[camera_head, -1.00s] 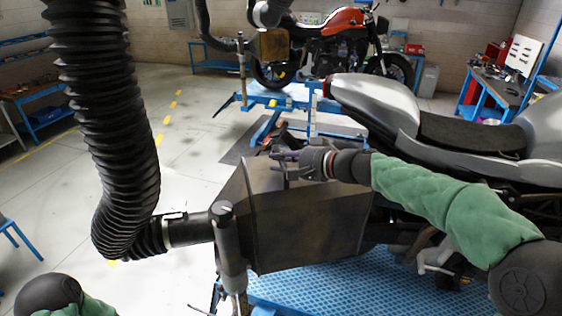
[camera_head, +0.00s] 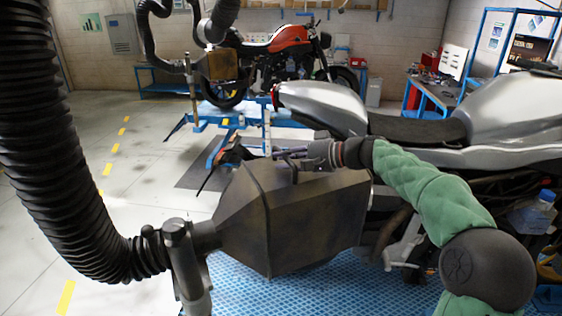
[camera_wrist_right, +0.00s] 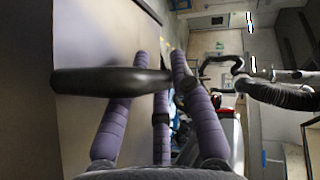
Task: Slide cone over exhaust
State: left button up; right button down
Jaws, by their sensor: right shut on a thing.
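The cone (camera_head: 312,225) is a dark, brownish-grey boxy hood at the centre of the head view, its narrow end at the left on a black hose. My right gripper (camera_head: 287,156) is above it, shut on its handle. In the right wrist view, the purple fingers (camera_wrist_right: 162,66) close around the dark handle (camera_wrist_right: 100,81), beside the cone's flat wall (camera_wrist_right: 85,135). The cone's right side is close to the silver motorcycle's (camera_head: 325,105) rear underside. The exhaust cannot be made out clearly there, and I cannot tell whether the cone surrounds it. My left gripper is out of view.
The ribbed hose (camera_head: 75,170) hangs at the left and joins the cone near a grey upright post (camera_head: 186,265). A blue perforated platform (camera_head: 340,290) lies below. An orange motorcycle (camera_head: 290,40) stands behind. The floor at the left is open.

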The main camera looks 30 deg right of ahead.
jog(key=c, duration=1.3)
grip_release()
jog(key=shift+d+r, duration=0.15)
jog(key=shift+r, duration=0.05)
jog(key=shift+d+f, duration=0.1)
jog(key=shift+d, duration=0.1)
jog(key=shift+s, duration=0.15)
notch_tip(320, 180, up, 4)
jog(key=f, duration=0.1)
send_over(329, 180)
jog(key=shift+s+r, duration=0.1)
jog(key=shift+r, duration=0.15)
